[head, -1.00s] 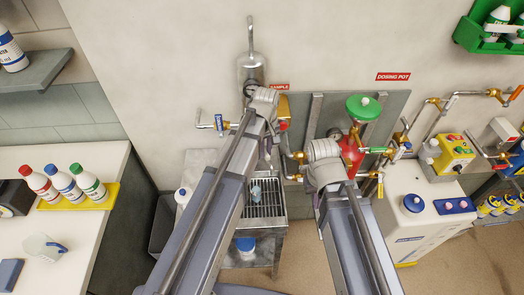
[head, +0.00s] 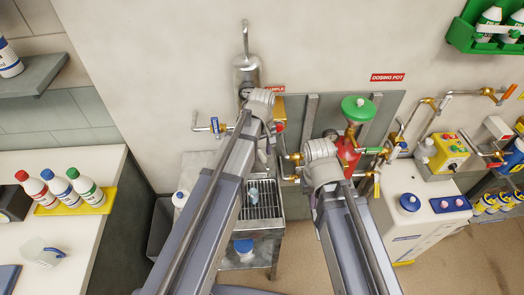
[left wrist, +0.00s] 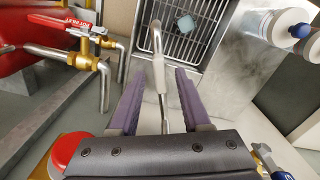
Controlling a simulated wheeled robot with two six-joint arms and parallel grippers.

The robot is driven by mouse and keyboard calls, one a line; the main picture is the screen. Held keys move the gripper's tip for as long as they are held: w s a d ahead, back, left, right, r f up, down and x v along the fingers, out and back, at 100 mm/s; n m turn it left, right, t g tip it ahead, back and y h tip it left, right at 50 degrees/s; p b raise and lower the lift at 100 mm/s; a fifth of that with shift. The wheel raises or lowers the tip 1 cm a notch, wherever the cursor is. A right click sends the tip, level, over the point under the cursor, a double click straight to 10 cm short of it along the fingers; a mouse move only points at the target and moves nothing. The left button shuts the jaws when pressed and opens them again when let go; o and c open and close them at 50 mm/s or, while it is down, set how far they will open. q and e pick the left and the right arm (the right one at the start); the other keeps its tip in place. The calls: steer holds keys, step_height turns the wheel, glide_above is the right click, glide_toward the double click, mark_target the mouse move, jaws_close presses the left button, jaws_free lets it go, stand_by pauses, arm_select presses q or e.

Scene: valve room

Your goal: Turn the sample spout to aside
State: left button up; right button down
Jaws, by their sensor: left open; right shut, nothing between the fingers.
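The sample spout (left wrist: 158,75), a thin metal tube with a pale sleeve, runs between the fingers of my left gripper (left wrist: 158,82) in the left wrist view. Those purple fingers are open on both sides of it, apart from it as far as I can tell. The spout's tip points over the grated sink (left wrist: 205,50). In the head view my left gripper (head: 262,158) is below the steel sample cylinder (head: 247,75), and my arm hides most of the spout. My right gripper (head: 322,175) is beside the red dosing pot; its fingers are mostly hidden by my wrist.
A blue-handled valve (head: 214,126) is left of my left wrist. A small pale-blue object (head: 253,193) sits on the sink grate. A white counter (head: 75,235) is at left.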

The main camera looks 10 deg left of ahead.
arm_select(q)
step_height(320, 180, up, 7)
steer(key=p, duration=0.6)
steer(key=shift+r+p, duration=0.15)
steer(key=shift+p, duration=0.25)
arm_select(e)
step_height(320, 180, up, 7)
steer(key=shift+r, duration=0.15)
